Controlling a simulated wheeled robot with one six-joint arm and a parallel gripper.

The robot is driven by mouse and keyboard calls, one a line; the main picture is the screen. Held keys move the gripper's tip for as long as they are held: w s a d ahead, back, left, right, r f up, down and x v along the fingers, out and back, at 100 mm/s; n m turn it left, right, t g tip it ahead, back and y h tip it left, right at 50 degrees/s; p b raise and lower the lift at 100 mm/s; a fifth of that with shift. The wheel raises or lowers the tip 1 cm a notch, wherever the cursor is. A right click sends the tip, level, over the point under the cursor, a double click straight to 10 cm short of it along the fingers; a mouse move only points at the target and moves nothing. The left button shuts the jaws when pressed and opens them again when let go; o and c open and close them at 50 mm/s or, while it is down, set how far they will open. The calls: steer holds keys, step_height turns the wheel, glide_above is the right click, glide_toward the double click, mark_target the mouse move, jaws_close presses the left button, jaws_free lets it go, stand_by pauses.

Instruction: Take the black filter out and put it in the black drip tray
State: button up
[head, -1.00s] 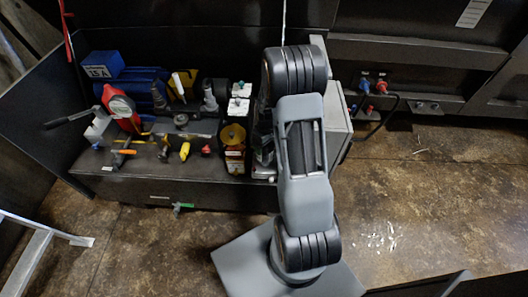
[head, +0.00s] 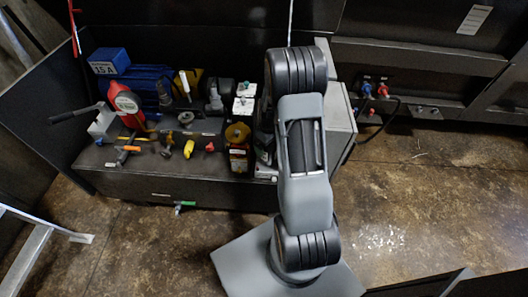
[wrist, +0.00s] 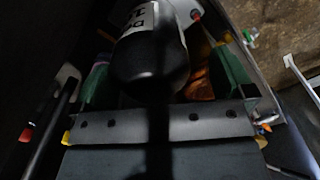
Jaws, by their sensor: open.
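A dark rounded cylinder (wrist: 150,72) with a white printed label is at the top middle of the wrist view; it looks like the black filter. My gripper (wrist: 165,64) shows there as two green-padded jaws, one on each side of the cylinder, apart and open. Whether either pad touches it is too dark to tell. In the head view my own arm hides the gripper and the cylinder. I cannot make out the black drip tray for certain in either view.
A pale metal rail (head: 40,240) stands at left. The brown floor at right is largely clear.

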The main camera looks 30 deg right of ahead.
steer(key=shift+w+d+r+n, duration=0.2)
steer(key=shift+d+r+n, duration=0.15)
steer(key=shift+d+n, duration=0.15)
steer(key=d+m, duration=0.1)
steer(key=m, duration=0.1)
steer(key=shift+d+f+m, duration=0.25)
steer(key=shift+d+m, duration=0.15)
steer(key=shift+s+d+m, duration=0.15)
steer(key=shift+d+m, duration=0.1)
steer(key=shift+m, duration=0.35)
steer(key=shift+d+m, duration=0.1)
steer(key=shift+m, duration=0.3)
steer(key=m, duration=0.2)
steer(key=shift+a+r+m, duration=0.1)
steer(key=shift+a+m, duration=0.2)
steer(key=shift+w+m, duration=0.25)
steer(key=shift+m, duration=0.35)
steer(key=shift+s+a+f+m, duration=0.15)
steer(key=shift+a+m, duration=0.25)
steer(key=shift+m, duration=0.85)
steer(key=shift+s+a+m, duration=0.2)
steer(key=shift+a+m, duration=0.25)
steer(key=shift+m, duration=0.75)
steer(key=shift+s+a+f+m, duration=0.15)
steer(key=shift+a+m, duration=0.25)
steer(key=shift+m, duration=0.85)
